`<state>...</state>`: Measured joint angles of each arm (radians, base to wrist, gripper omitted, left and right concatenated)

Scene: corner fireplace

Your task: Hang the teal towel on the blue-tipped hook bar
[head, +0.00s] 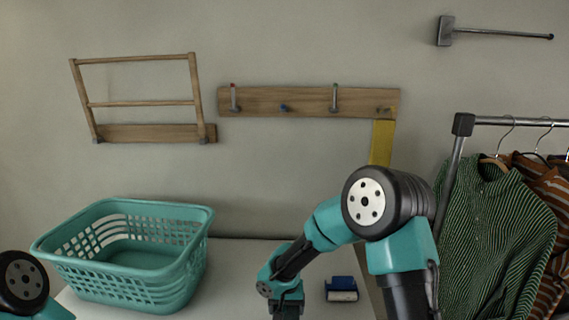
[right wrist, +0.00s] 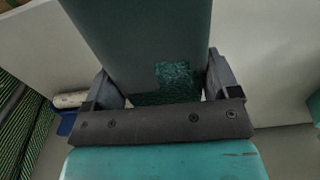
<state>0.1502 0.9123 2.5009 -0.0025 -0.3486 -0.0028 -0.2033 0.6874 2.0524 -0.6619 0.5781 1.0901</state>
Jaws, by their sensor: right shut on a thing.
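A wooden hook rail (head: 308,97) is fixed to the wall in the head view. Its short blue-tipped peg (head: 284,107) is bare, between a red-tipped hook (head: 233,97) and a green-tipped hook (head: 334,98). My right gripper (head: 287,307) points down at the bottom edge of the head view, below the rail; its fingertips are cut off there. In the right wrist view, the jaws (right wrist: 165,90) are shut on a dark teal cloth (right wrist: 140,35), which looks like the teal towel and has a textured brighter patch. My left gripper is out of view.
A teal basket (head: 190,243) stands on the white table at left. A blue block with a white roller (head: 341,289) lies right of my right gripper. A yellow strip (head: 381,143) hangs at the rail's right end. A clothes rack (head: 520,122) stands at right; a wooden rack (head: 140,103) hangs at left.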

